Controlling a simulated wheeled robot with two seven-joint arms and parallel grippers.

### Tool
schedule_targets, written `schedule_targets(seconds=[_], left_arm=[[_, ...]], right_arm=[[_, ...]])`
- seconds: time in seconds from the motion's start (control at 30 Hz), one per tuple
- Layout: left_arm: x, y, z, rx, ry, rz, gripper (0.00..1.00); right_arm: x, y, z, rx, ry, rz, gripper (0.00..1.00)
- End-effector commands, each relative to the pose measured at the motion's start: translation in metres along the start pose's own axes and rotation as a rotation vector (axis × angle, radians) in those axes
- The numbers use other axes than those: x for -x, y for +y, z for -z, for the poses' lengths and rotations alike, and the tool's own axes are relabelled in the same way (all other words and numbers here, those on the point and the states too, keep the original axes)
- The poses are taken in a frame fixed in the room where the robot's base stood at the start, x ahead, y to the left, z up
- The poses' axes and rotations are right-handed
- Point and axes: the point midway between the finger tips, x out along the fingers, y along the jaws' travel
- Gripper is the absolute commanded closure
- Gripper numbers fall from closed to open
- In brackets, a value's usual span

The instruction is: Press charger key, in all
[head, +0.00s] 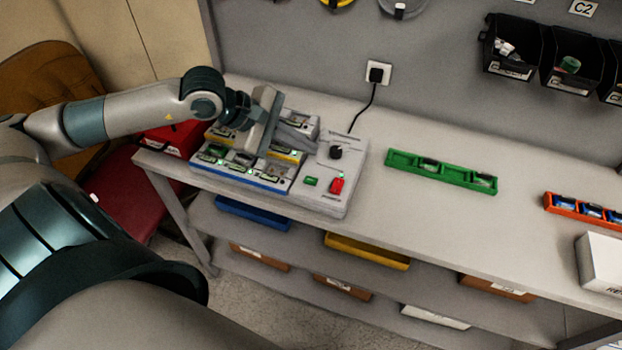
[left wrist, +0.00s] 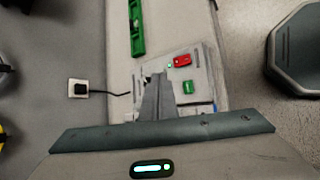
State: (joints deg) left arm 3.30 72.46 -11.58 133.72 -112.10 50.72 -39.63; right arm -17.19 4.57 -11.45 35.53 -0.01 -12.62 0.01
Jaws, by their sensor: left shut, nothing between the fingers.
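The charger (head: 322,203) is a pale box on the left part of the bench. Its right panel has a green key (head: 310,181), a red switch (head: 337,186) with a small green light, and a black knob (head: 335,152). Rows of bays fill its left part, with green lights in the front row. The left wrist view shows the green key (left wrist: 190,87) and the red switch (left wrist: 182,61). My left gripper (head: 312,147) is shut and empty over the charger, its fingers pointing toward the panel. It hides part of the bays. I cannot tell whether it touches anything. My right gripper is out of view.
A green tray (head: 440,172) lies right of the charger, and an orange tray (head: 585,211) farther right. A black cord (head: 364,108) runs from the wall socket (head: 378,72) behind the charger. Black bins (head: 510,46) hang on the wall. The bench between the trays is clear.

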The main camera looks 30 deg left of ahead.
Motion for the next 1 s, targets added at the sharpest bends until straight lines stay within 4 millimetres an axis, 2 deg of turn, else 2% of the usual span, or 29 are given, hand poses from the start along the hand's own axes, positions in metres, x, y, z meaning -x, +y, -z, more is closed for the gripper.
schedule_targets(seconds=[0.4,0.5,0.7,1.0], left_arm=[[-0.034,-0.025,0.024,0.002,-0.001,0.001,1.0],[-0.044,-0.032,0.031,0.0,-0.001,-0.001,1.0],[-0.051,-0.037,0.037,0.0,-0.001,-0.001,1.0],[-0.053,-0.038,0.038,0.0,-0.001,-0.001,1.0]], right_arm=[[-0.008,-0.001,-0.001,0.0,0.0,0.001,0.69],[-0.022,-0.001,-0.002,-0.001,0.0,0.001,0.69],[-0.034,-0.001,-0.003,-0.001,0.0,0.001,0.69],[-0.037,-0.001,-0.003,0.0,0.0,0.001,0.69]])
